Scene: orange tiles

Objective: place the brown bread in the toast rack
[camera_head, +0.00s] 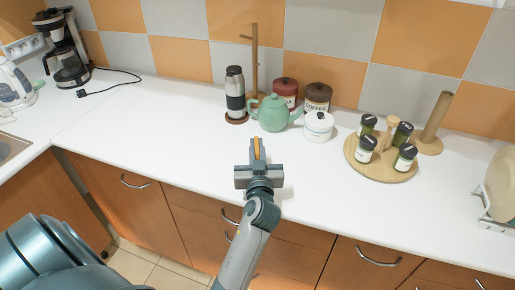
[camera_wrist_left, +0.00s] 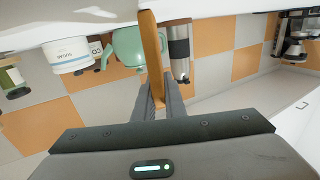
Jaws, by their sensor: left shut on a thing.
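My left gripper (camera_head: 256,163) is over the front part of the white counter, near its middle. It is shut on a thin brown-orange slice, the brown bread (camera_head: 257,146), held on edge and pointing away from me. In the left wrist view the bread (camera_wrist_left: 151,45) stands out from between the fingers (camera_wrist_left: 160,95). A white rack (camera_head: 489,214) with a round cream piece in it is cut off at the right edge; I cannot tell whether it is the toast rack. My right gripper is not in view.
Behind the gripper stand a steel flask (camera_head: 235,92), a green teapot (camera_head: 272,114), a white sugar pot (camera_head: 318,127) and red and brown canisters. A round wooden spice stand (camera_head: 381,172) is to the right, with a paper-roll holder (camera_head: 436,118) behind it. The front counter strip is clear.

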